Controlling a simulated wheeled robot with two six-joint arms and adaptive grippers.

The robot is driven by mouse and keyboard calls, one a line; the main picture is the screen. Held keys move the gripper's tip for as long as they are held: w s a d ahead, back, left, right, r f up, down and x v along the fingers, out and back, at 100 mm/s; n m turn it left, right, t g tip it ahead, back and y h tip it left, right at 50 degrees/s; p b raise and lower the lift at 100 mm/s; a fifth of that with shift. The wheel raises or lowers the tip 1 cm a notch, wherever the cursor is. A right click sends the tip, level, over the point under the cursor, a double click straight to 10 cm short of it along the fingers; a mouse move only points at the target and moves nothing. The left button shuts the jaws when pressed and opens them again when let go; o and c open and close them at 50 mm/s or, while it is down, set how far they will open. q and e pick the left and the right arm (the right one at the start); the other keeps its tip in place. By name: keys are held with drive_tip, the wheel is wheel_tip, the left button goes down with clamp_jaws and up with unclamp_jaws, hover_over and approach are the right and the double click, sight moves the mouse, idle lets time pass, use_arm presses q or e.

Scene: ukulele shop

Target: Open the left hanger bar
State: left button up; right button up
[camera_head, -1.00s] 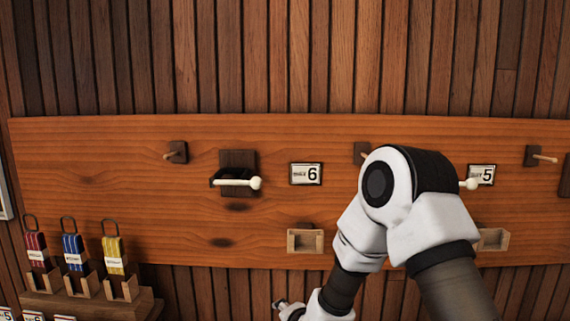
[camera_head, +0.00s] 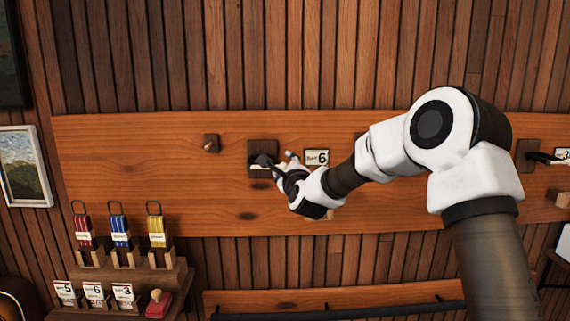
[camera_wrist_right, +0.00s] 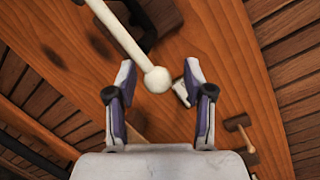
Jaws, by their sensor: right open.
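The left hanger bar (camera_wrist_right: 124,40) is a pale rod with a round ball end (camera_wrist_right: 157,79), in the right wrist view. Its dark square mount (camera_head: 262,147) is on the wooden wall board in the head view, left of the number 6 card (camera_head: 316,158). My right gripper (camera_head: 277,162) is at this mount and covers most of the bar in the head view. In the wrist view the right gripper (camera_wrist_right: 158,75) is open, with the ball end appearing between its fingertips and a gap on each side. My left gripper is not in view.
A small peg (camera_head: 211,143) sticks out left of the mount. Red (camera_head: 83,231), blue (camera_head: 120,232) and yellow (camera_head: 157,232) tagged items stand in a wooden rack (camera_head: 130,281) below left. Number cards (camera_head: 95,293) and a red block (camera_head: 158,305) are below them.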

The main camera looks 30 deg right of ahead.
drive_tip(key=shift+w+f, duration=0.1)
drive_tip(key=shift+f, duration=0.05)
clamp_jaws()
